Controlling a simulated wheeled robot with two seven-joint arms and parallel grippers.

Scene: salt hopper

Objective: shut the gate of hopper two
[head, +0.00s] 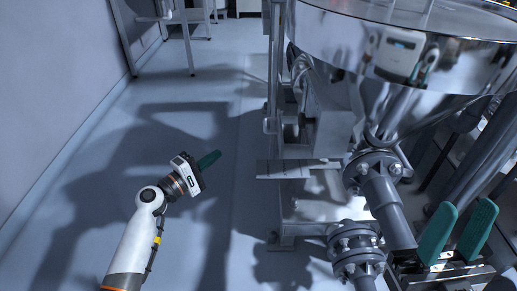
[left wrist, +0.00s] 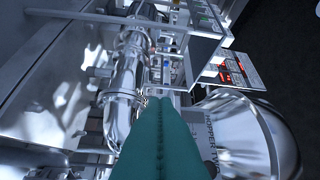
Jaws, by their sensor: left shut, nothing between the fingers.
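A large polished steel hopper (head: 400,40) fills the top right of the head view. A shiny steel body with lettering that seems to read "HOPPER TWO" (left wrist: 245,125) is at the right of the left wrist view. A flat steel plate (head: 285,168), possibly the gate's slide, sticks out to the left below the hopper, beside a flanged pipe. My left gripper (head: 216,156) is shut and empty, apart from the plate on its left. Its closed teal fingers (left wrist: 150,103) fill the lower middle of the wrist view. My right gripper (head: 466,204) is open, at the lower right beside the pipe.
A grey flanged pipe (head: 388,205) runs down below the hopper, with another bolted flange (head: 355,245) lower down. A panel with red lit displays (left wrist: 228,70) shows in the wrist view. The floor (head: 100,165) around my left arm is clear, with a wall at the left.

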